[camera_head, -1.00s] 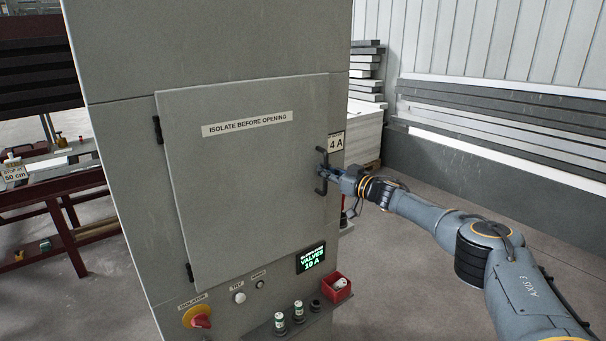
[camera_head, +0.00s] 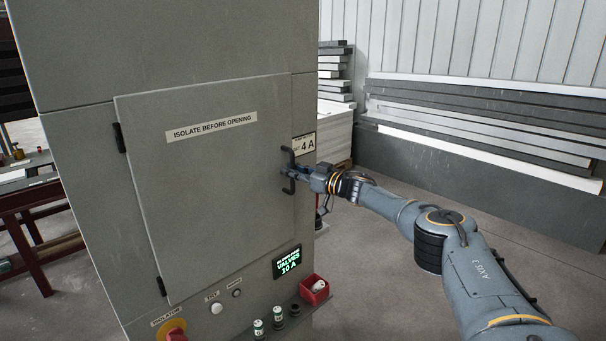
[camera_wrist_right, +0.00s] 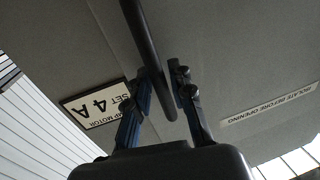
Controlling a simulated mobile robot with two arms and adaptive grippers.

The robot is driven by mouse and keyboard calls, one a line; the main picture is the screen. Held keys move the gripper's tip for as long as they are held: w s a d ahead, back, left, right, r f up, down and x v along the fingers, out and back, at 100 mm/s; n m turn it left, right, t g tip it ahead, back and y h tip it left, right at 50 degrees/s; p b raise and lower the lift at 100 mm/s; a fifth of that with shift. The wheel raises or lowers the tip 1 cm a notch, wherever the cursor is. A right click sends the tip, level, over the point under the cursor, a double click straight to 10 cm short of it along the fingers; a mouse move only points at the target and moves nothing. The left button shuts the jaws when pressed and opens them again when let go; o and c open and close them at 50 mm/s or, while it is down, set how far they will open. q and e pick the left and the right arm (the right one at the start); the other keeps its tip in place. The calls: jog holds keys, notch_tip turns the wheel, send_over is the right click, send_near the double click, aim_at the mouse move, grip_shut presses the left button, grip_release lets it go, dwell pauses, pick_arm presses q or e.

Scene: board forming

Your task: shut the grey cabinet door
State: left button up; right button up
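The grey cabinet door (camera_head: 215,190) carries an "ISOLATE BEFORE OPENING" label and has hinges on its left side. It stands slightly ajar, its free right edge a little in front of the cabinet (camera_head: 160,48) face and overlapping the left part of the "4 A" label (camera_head: 304,144). My right gripper (camera_head: 288,172) is at the dark bar handle (camera_head: 289,158) near that edge. My left gripper is not in view.
Below the door are a small green-lit display (camera_head: 287,262), a red isolator knob (camera_head: 175,336) and a ledge with a red bin (camera_head: 314,290). Stacked boards (camera_head: 480,125) lie along the right wall. A red-framed table (camera_head: 35,215) stands at left. The floor at right is open.

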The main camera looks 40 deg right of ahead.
jog(key=v, duration=1.2)
jog(key=shift+d+f, duration=0.1)
